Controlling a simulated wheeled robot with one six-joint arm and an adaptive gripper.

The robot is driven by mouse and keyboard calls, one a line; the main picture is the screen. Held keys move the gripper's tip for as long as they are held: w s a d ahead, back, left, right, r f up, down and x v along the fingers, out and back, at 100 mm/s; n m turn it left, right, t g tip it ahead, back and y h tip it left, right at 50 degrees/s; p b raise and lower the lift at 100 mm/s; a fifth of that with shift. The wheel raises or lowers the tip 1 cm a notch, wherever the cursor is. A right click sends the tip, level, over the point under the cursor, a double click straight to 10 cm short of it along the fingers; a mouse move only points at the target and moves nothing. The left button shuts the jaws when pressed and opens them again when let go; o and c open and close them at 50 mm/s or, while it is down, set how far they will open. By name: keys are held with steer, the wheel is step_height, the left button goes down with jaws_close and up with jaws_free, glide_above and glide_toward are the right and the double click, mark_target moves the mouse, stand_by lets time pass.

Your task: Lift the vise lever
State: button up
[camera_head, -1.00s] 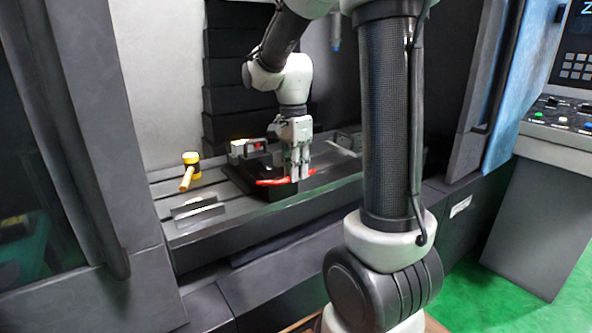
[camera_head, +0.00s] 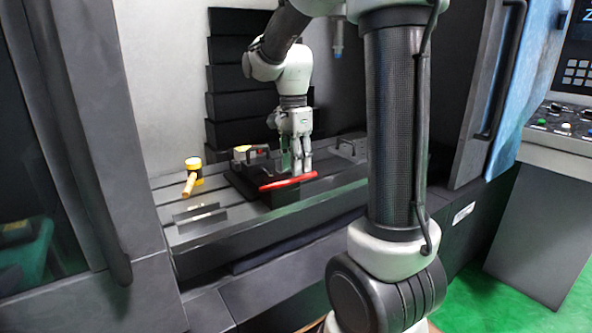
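The vise lever (camera_head: 287,182) is a red bar at the front of the dark vise (camera_head: 246,186), which sits on the machine table. The lever lies nearly level, its right end slightly higher in the picture. My gripper (camera_head: 302,172) points down at the right part of the lever, with its fingers just behind or at the bar. I cannot tell whether the fingers touch the lever or how far apart they are. The gripper hides part of the vise behind it.
A yellow-headed mallet (camera_head: 192,176) lies on the machine table (camera_head: 240,232) to the left. A flat metal piece (camera_head: 196,214) lies near its front left. Dark machine doors (camera_head: 88,120) frame both sides. A control panel (camera_head: 560,130) stands at the right.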

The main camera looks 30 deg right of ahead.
step_height(320, 180, up, 10)
steer(key=shift+w+f, duration=0.15)
steer(key=shift+w, duration=0.2)
stand_by(0.4)
steer(key=s+a+f+n+t, duration=0.1)
steer(key=s+f+n+t, duration=0.1)
steer(key=s+n, duration=0.6)
steer(key=s+a+f+n+t, duration=0.1)
steer(key=s+f+n+t, duration=0.2)
steer(key=s+n, duration=0.6)
steer(key=shift+s+a+f+n, duration=0.3)
steer(key=shift+s+a, duration=0.05)
steer(key=shift+s, duration=0.4)
